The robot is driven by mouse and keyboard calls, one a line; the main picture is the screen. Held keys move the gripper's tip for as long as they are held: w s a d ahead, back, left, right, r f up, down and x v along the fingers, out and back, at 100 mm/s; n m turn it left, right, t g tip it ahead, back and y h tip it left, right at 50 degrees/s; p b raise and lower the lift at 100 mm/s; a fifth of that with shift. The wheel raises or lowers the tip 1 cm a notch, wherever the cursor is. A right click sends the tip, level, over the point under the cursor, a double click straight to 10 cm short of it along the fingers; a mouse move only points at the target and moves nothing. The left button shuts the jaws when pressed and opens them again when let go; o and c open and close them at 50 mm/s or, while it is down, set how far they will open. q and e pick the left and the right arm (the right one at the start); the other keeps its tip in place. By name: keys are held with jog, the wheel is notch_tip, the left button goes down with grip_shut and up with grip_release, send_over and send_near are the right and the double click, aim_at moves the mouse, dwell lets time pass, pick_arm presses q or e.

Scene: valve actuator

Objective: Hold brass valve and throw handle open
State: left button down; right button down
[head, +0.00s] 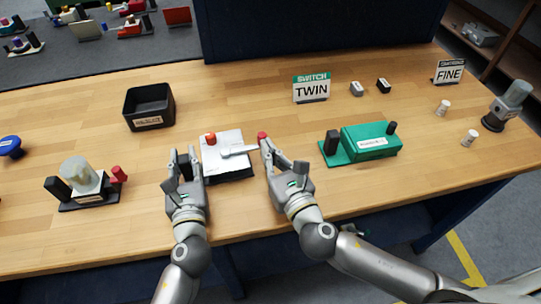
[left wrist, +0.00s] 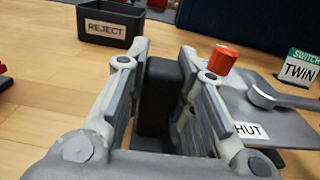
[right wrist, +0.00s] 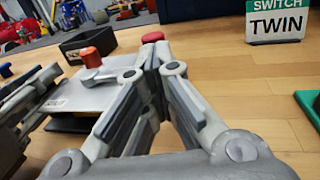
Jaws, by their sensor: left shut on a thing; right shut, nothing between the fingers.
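A pale grey valve unit (head: 228,166) sits on the bench between my grippers, with an orange-red knob (head: 211,138) on top. Its colour does not look like brass. Its grey lever (head: 240,150) points right to a red end knob (head: 262,135). My left gripper (head: 184,160) is shut on the black block (left wrist: 165,95) at the unit's left side. A label partly hidden by the fingers reads "HUT" in the left wrist view. My right gripper (head: 274,152) is shut and empty. Its fingertips are close to the red end knob (right wrist: 152,37); contact cannot be told.
A black REJECT bin (head: 149,107) stands behind left. Another valve unit (head: 86,182) with a red handle is at left. A green unit (head: 370,143) stands right of my right gripper. A SWITCH TWIN sign (head: 311,89) and small blocks are behind it.

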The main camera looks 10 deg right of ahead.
pick_arm(q)
jog(key=shift+f, duration=0.3)
pick_arm(e)
jog(key=shift+s, duration=0.15)
jog(key=v, duration=0.4)
jog(key=d+v, duration=0.1)
jog(key=v, duration=0.8)
jog(key=shift+s+d, duration=0.25)
pick_arm(q)
jog(key=c, duration=1.5)
grip_release()
jog(key=o, duration=0.4)
jog(key=shift+r, duration=0.15)
jog(key=shift+c, duration=0.2)
jog(key=shift+s, duration=0.1)
